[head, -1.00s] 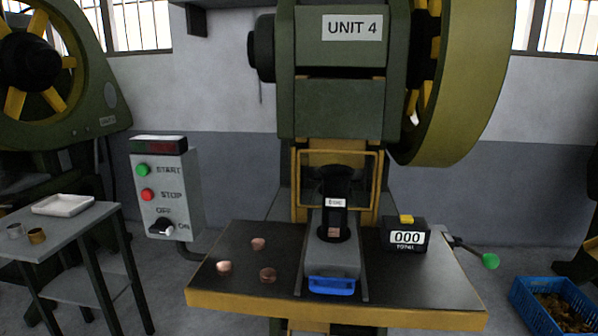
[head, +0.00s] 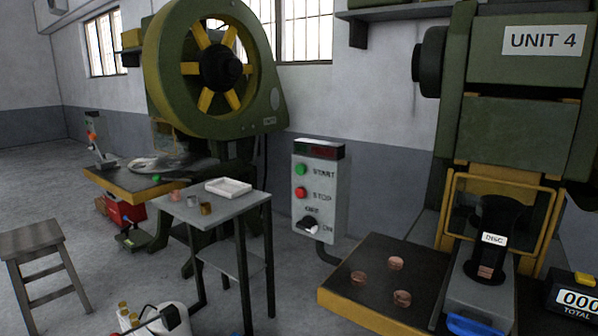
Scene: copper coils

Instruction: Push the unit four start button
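The green START button (head: 301,169) is the top button on a grey control box (head: 320,195) on the wall, left of the green press labelled UNIT 4 (head: 543,40). The red STOP button (head: 300,192) sits below it, and a black OFF/ON switch (head: 308,224) is at the bottom. A dark display (head: 318,149) tops the box. A part of a white and black device with yellowish tips shows at the bottom edge; I cannot tell if it is a gripper. No gripper is clearly in view.
The press table (head: 345,305) holds copper coils (head: 396,263) and a counter box (head: 574,293). A stool (head: 38,245) is far left. Floor between stool and table is open.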

